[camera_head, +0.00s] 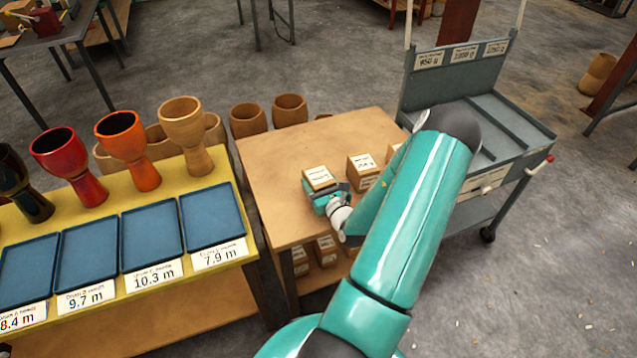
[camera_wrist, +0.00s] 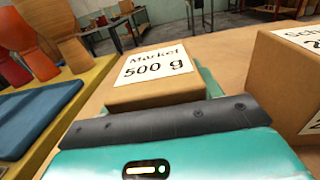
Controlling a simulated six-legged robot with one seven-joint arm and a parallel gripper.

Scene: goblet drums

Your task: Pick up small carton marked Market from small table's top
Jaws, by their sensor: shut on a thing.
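The small carton marked Market (camera_wrist: 153,92), a brown box with a white label reading "Market 500 g", fills the middle of the wrist view. In the head view the carton (camera_head: 318,178) is above the left part of the small wooden table (camera_head: 290,150). My gripper (camera_head: 328,200) is shut on it; the wrist view also shows the teal and black gripper (camera_wrist: 165,122) against its near side. The carton looks upright. I cannot tell whether its base touches the tabletop, as the gripper hides it.
A second labelled carton (camera_head: 362,170) stands close to the right on the table. More cartons (camera_head: 325,247) sit on the shelf below. A yellow table (camera_head: 110,215) with goblet drums (camera_head: 187,130) and blue trays (camera_head: 212,215) is at left. A grey cart (camera_head: 480,120) is at right.

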